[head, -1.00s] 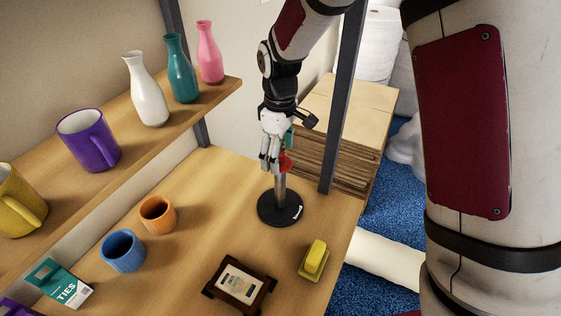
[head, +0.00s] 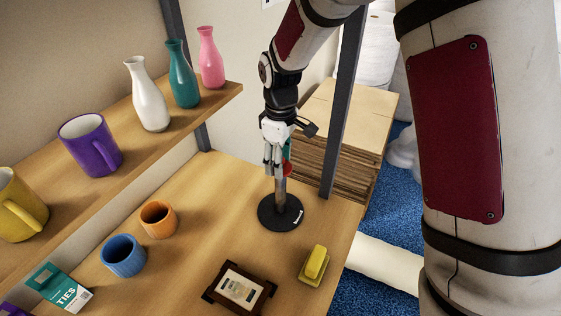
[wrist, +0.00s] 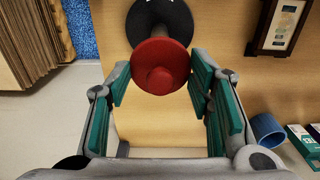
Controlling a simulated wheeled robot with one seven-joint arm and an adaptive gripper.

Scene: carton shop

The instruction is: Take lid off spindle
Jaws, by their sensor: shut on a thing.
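The red round lid (wrist: 161,67) with its knob shows large in the wrist view, between the two finger pads. In the head view the lid (head: 287,169) is mostly hidden by the fingers. My gripper (head: 275,168) points down over the spindle and is shut on the lid; its fingers also show in the wrist view (wrist: 160,84). The spindle is a grey upright post (head: 281,187) on a black round base (head: 281,213), standing on the wooden table. The lid is at the top of the post; whether it sits lower on it is hidden.
A framed picture (head: 240,289) and a yellow butter-like block on a dish (head: 315,264) lie in front of the spindle. Orange (head: 158,219) and blue (head: 122,256) cups stand left. The shelf (head: 150,135) holds mugs and vases. A dark upright (head: 343,105) rises close behind right.

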